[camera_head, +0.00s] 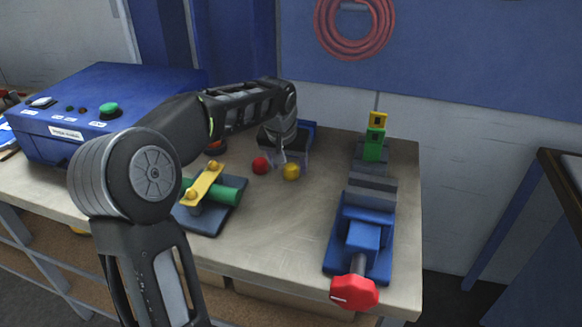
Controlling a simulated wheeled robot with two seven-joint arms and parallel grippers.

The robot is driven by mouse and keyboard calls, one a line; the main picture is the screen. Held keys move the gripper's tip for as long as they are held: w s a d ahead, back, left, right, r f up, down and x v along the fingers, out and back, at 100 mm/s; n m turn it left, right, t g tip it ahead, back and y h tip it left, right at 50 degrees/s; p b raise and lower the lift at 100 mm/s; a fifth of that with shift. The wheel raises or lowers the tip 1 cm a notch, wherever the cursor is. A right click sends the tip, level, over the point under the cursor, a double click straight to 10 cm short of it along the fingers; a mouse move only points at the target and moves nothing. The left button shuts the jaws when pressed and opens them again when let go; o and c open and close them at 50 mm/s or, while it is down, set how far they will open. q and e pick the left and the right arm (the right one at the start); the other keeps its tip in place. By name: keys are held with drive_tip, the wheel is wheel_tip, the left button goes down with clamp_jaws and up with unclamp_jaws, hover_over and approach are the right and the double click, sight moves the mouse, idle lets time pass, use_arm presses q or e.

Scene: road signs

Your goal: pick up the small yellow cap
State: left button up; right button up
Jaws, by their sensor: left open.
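A small round yellow cap (291,171) lies on the workbench (285,225), right of a small round red cap (260,165). My left arm reaches in from the left, over the bench. My left gripper (281,160) points down just behind and above the two caps, close to the yellow one. It is open with nothing seen between its fingers; its fingertips are small and partly hard to make out. I cannot tell whether it touches the yellow cap. My right gripper is not in view.
A yellow bar (203,184) and green cylinder (226,190) sit on a dark plate. A blue control box (75,125) stands at the left. The front middle is clear.

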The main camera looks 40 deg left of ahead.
use_arm(q)
drive_tip(key=shift+x, duration=0.95)
clamp_jaws()
